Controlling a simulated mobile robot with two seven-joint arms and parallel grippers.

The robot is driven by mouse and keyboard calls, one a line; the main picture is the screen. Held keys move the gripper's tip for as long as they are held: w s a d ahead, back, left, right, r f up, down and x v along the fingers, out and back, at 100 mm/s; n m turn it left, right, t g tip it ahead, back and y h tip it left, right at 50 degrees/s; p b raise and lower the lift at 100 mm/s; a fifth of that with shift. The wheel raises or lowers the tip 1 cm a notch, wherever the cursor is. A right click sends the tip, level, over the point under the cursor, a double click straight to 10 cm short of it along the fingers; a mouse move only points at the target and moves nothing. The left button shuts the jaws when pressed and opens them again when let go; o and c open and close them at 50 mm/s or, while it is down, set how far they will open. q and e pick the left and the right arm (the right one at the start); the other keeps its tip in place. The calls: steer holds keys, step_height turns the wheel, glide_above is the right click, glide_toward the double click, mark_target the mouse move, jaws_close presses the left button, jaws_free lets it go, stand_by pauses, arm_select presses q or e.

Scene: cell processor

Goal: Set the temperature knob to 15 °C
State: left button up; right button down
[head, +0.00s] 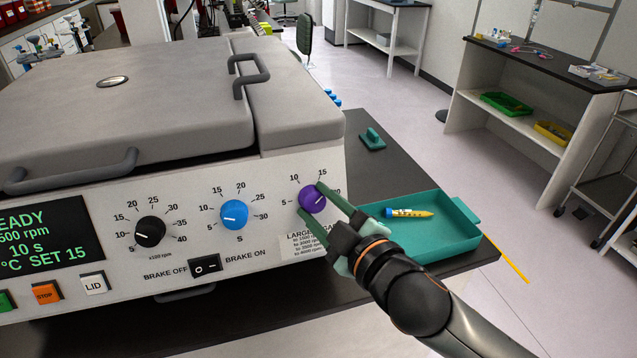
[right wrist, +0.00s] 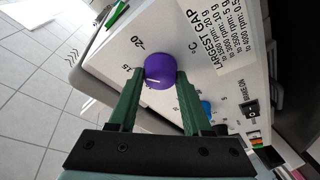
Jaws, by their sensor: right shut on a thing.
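The purple temperature knob (head: 312,199) is on the right end of the machine's front panel, with the marks 5, 10 and 15 around it. My right gripper (head: 311,198) is shut on it, one finger on each side. In the right wrist view the purple knob (right wrist: 160,71) sits between the green fingertips. A short pale pointer line shows on the knob; its exact reading is hard to tell. The display (head: 42,242) shows READY and, on its bottom line, "°C SET 15". My left gripper is not in view.
A black knob (head: 150,231) and a blue knob (head: 234,214) are left of the purple one, with a brake switch (head: 205,266) below. A teal tray (head: 462,240) holding a yellow tube (head: 408,213) lies right of the machine, near my right arm.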

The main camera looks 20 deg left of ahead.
steer(key=n+p, duration=0.1)
steer(key=n, duration=0.1)
steer(key=shift+r+n+g, duration=0.15)
steer(key=shift+n+g, duration=0.25)
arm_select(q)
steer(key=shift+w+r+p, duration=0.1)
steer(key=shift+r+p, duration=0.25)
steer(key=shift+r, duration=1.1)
arm_select(e)
steer(key=shift+n+g, duration=0.3)
steer(key=shift+n, duration=0.8)
steer(key=shift+c, duration=1.7)
jaws_free()
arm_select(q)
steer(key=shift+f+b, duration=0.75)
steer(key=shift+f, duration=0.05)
arm_select(e)
steer(key=v, duration=1.2)
steer(key=shift+d, duration=0.25)
